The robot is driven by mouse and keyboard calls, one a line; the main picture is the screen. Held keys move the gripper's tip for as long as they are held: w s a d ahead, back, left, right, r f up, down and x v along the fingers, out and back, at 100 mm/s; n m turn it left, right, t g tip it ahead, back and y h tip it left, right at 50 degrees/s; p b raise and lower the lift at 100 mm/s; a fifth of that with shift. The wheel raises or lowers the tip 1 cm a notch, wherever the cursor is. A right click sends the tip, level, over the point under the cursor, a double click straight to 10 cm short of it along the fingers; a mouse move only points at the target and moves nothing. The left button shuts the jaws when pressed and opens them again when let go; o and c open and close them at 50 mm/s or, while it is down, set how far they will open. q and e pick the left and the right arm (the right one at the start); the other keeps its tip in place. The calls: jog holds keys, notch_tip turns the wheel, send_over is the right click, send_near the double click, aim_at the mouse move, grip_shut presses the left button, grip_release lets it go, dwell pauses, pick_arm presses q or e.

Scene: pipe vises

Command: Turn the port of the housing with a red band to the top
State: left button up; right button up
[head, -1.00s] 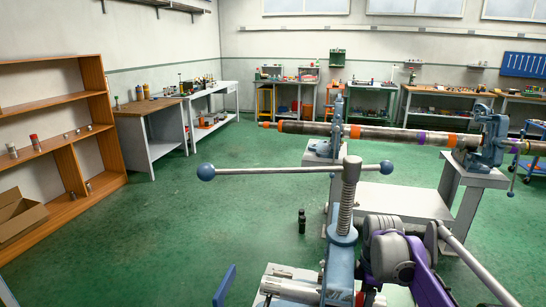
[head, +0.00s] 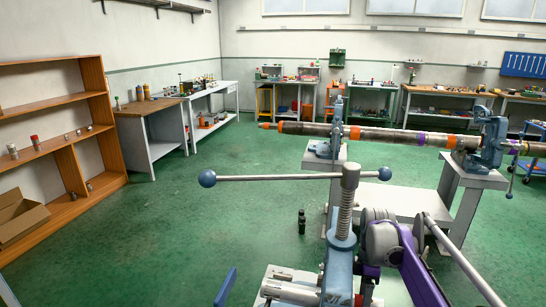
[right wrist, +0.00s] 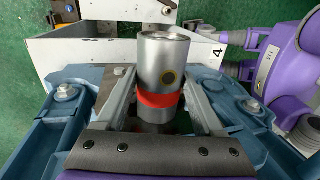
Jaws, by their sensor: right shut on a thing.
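The housing (right wrist: 160,60) is a silver cylinder with a red band (right wrist: 160,100) round its lower part in the right wrist view. My right gripper (right wrist: 163,110) is shut on the housing, one metal finger on each side. The near blue pipe vise (head: 340,260) stands in the head view's foreground, with my purple right arm (head: 425,275) beside it. There the grip is mostly hidden. My left gripper is not in view.
The vise's long T-handle (head: 275,178) spans the space above the grip. A striped long pipe (head: 390,134) rests in far blue vises (head: 490,140). A brown shelf (head: 85,130) stands left. Green floor (head: 150,230) is open between.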

jog(key=o, duration=1.6)
jog(key=shift+c, duration=0.2)
